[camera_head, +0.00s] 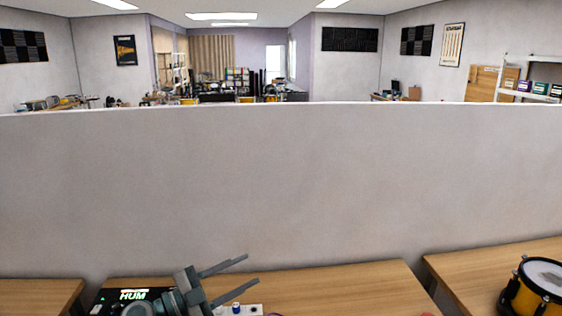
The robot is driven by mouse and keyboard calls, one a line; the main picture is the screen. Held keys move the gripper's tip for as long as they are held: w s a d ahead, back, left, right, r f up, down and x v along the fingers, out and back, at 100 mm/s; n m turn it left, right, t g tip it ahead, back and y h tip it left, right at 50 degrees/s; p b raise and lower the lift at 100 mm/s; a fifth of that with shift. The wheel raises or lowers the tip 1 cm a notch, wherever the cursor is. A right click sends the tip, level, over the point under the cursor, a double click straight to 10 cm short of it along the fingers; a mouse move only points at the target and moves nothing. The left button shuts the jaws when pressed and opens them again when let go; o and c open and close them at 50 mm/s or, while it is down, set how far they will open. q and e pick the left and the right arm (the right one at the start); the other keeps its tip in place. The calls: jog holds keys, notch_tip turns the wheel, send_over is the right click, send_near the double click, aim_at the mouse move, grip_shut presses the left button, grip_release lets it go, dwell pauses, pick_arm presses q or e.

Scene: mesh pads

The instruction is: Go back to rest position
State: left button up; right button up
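My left gripper (251,269) is low in the head view, left of centre. Its two grey fingers are spread apart and point to the right and slightly up. I see nothing between them. It is in front of the wooden table (340,284) at the foot of the partition. My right gripper does not show in the head view.
A black device with a lit "HUM" display (133,295) lies left of my gripper, partly hidden by it. A small white box with a blue knob (237,308) lies below the fingers. A yellow drum (538,290) stands on the right table (470,272). A tall grey partition (300,190) closes off the back.

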pick_arm(q)
jog(key=s+a+f+n+t+y, duration=0.5)
jog(key=s+a+f+n+y, duration=0.7)
jog(key=f+n+y, duration=0.5)
jog(key=s+f+n+g, duration=0.1)
jog(key=s+f+g, duration=0.3)
jog(key=s, duration=0.6)
jog(key=s+a+f+g+h, duration=0.1)
jog(key=s+f+g, duration=0.3)
jog(key=s, duration=0.6)
jog(key=s+f+n+g, duration=0.1)
jog(key=s+f+g, duration=0.3)
jog(key=s, duration=0.6)
notch_tip(320, 180, down, 32)
jog(key=g+b, duration=0.1)
jog(key=b, duration=0.4)
jog(key=s+a+f+b, duration=0.1)
jog(key=s+f+b, duration=0.2)
jog(key=s+f, duration=0.6)
jog(key=s+a+f+g+b, duration=0.1)
jog(key=s+a+f+b, duration=0.1)
jog(key=s+f, duration=0.7)
notch_tip(320, 180, down, 7)
jog(key=shift+s+r+b, duration=0.1)
jog(key=shift+s+b, duration=0.3)
